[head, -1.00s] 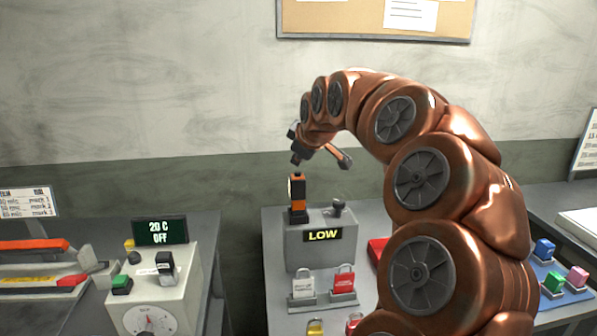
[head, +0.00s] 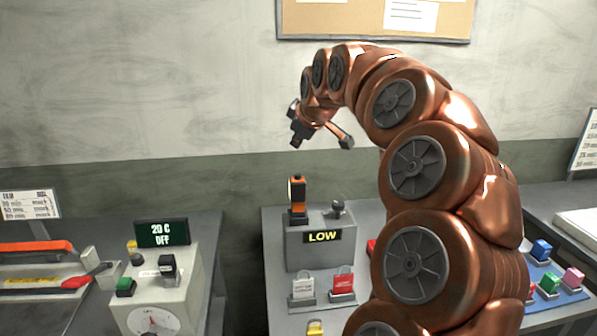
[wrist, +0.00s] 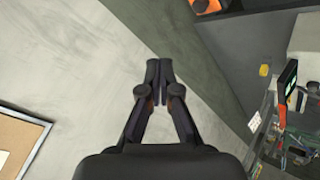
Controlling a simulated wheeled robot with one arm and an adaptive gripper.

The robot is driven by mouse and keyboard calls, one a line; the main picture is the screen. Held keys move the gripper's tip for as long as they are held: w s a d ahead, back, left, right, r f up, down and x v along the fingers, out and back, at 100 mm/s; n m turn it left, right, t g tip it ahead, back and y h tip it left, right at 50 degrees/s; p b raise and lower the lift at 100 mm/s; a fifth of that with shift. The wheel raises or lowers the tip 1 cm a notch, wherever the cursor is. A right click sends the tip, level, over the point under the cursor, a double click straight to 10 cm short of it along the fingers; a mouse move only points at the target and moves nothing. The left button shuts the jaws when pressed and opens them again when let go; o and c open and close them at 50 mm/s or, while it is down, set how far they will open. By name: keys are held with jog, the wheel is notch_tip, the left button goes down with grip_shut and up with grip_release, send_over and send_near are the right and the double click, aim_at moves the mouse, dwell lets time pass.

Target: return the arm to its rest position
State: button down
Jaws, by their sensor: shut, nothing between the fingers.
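My copper-coloured arm curves up from the lower right in the head view and bends over to the left. My gripper (head: 298,138) hangs at its end, in the air above the grey box marked LOW (head: 318,256). An orange and black upright handle (head: 298,196) stands on that box, below my gripper and clear of it. In the wrist view my gripper (wrist: 159,72) has its fingertips together with nothing between them. The wall is behind them.
Coloured blocks sit on a blue mat (head: 560,297) at right. A cork board (head: 340,18) hangs on the wall.

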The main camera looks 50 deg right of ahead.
jog(key=shift+r, duration=0.25)
dwell(0.3)
jog(key=s+a+f+g+y, duration=0.15)
jog(key=a+f, duration=0.25)
jog(key=a, duration=0.5)
jog(key=s+a+f+g+y, duration=0.15)
jog(key=a+f, duration=0.25)
jog(key=a, duration=0.5)
jog(key=s+a+f+g+y, duration=0.1)
jog(key=s+a+f, duration=0.1)
jog(key=a+f, duration=0.5)
jog(key=s+a+f+m+g, duration=0.1)
jog(key=s+a+f+g, duration=0.1)
jog(key=s, duration=0.5)
jog(key=s+a+f+m+g, duration=0.1)
jog(key=s+a+f+g, duration=0.1)
jog(key=s+a+f, duration=0.3)
jog(key=s+a+f+m+g, duration=0.1)
jog(key=s+a+f+g, duration=0.1)
jog(key=s+a, duration=0.4)
jog(key=s+f, duration=0.1)
jog(key=s, duration=0.2)
jog(key=shift+s+f, duration=0.25)
jog(key=shift+f, duration=0.1)
